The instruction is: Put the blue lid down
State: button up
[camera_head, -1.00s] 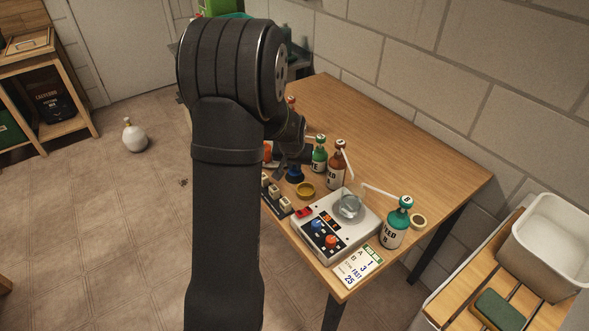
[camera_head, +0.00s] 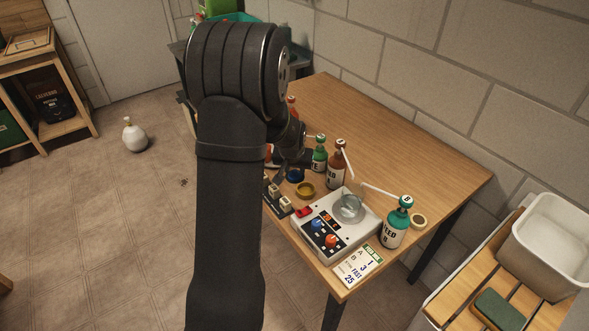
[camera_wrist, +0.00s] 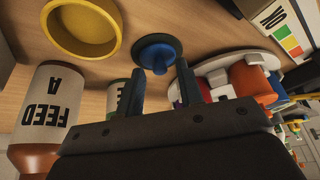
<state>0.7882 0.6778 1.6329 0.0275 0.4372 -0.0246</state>
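The blue lid (camera_head: 295,175) lies on the wooden table beside the yellow lid (camera_head: 306,190), apart from it. The lid sits at and just beyond the fingertips. In the head view my arm partly hides the gripper.
Brown bottle (camera_head: 337,170), green bottle (camera_head: 319,158) and teal-capped bottle (camera_head: 394,230) stand close by. The table's back right (camera_head: 400,150) is clear.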

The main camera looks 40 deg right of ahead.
jog(key=v, duration=1.1)
jog(key=shift+r, duration=0.4)
jog(key=x, duration=1.2)
jog(key=shift+s+a+f, duration=0.1)
jog(key=shift+f, duration=0.05)
jog(key=shift+r, duration=1.15)
